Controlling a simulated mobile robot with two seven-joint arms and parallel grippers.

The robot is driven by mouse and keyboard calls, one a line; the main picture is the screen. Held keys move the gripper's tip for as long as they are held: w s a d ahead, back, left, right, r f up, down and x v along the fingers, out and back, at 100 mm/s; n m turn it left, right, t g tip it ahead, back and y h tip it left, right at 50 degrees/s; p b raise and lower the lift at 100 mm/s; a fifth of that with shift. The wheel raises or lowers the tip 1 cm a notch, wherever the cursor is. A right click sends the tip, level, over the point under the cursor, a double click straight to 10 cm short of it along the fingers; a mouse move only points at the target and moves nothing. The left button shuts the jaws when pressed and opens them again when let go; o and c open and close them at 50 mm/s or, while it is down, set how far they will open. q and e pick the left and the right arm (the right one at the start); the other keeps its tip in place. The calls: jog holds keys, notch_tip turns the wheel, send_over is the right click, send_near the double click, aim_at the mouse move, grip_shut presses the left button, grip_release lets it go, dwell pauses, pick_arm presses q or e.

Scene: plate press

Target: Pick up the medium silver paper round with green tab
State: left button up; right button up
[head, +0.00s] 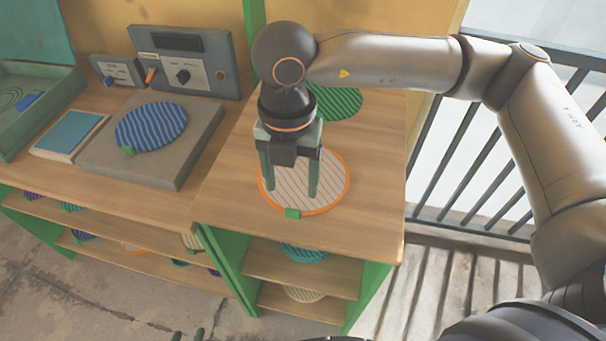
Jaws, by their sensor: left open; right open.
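A silver-white striped paper round (333,180) with an orange rim lies flat on the right-hand wooden worktop. Its green tab (293,213) sticks out at the near edge. My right gripper (291,189) points down over this round, open, with its two fingers apart above the left and middle parts of it. I cannot tell whether the fingertips touch it. My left gripper (188,335) shows only its fingertips at the bottom edge of the head view, open, with nothing seen between them.
A green striped round (338,101) lies behind my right gripper. A blue striped round (151,127) with a green tab is on a grey plate (178,163). Control boxes (186,62) stand behind it. Shelves below hold several rounds (304,253). A railing (455,160) stands right.

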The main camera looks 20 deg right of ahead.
aim_at(293, 209)
jog(key=shift+s+a+f+p, duration=0.1)
jog(key=shift+s+f+p, duration=0.1)
jog(key=shift+f, duration=1.3)
jog(key=shift+s+f+p, duration=0.1)
jog(key=shift+f+p, duration=0.1)
jog(key=shift+f, duration=1.25)
grip_shut()
